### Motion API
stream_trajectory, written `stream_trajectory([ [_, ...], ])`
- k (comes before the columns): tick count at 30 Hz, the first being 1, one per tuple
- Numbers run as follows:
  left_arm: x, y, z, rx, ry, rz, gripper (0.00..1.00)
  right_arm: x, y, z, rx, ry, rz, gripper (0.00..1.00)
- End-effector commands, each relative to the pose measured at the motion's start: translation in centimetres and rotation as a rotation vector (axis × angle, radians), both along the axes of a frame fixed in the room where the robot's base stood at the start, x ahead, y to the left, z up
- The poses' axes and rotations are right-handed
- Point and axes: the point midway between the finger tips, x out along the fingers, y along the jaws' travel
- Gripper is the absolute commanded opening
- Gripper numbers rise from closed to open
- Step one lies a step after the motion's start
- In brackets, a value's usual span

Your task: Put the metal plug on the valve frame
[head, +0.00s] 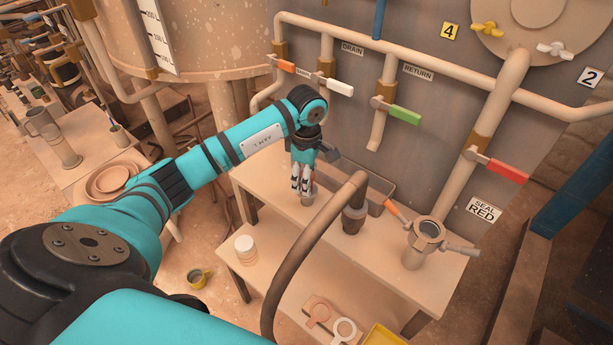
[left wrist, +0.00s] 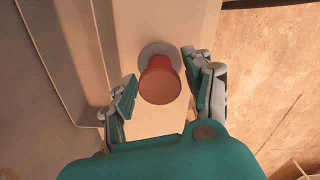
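The thing I take for the metal plug has a round reddish-orange top (left wrist: 161,82) above a pale grey disc, seen from above in the left wrist view. In the head view it stands at the left end of the table, mostly hidden under my left gripper (head: 303,184). The left gripper points down, its fingers (left wrist: 164,88) open on either side of the plug with gaps showing. What looks like the valve frame (head: 427,233), a metal ring on a short pipe with an orange handle, stands at the right end of the table. My right gripper is out of view.
A grey tray (head: 374,205) lies along the table's back, by the tank wall. A thick dark hose (head: 302,247) with a nozzle arches over the table front. Pipes with a red-handled valve (head: 496,168) and a green-handled valve (head: 405,115) hang above.

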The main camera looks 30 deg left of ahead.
Motion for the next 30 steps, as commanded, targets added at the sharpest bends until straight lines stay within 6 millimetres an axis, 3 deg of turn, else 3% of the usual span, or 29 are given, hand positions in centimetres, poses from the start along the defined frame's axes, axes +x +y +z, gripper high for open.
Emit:
stream_trajectory([
  [12,0.1,0.0,0.9,0.0,-0.003,0.0,0.57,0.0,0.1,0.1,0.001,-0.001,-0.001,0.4],
  [24,0.1,0.0,9.0,0.0,-0.006,0.0,0.57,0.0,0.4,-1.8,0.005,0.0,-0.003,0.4],
  [30,0.0,0.0,11.7,0.0,-0.001,0.0,0.57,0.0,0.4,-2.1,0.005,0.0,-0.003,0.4],
])
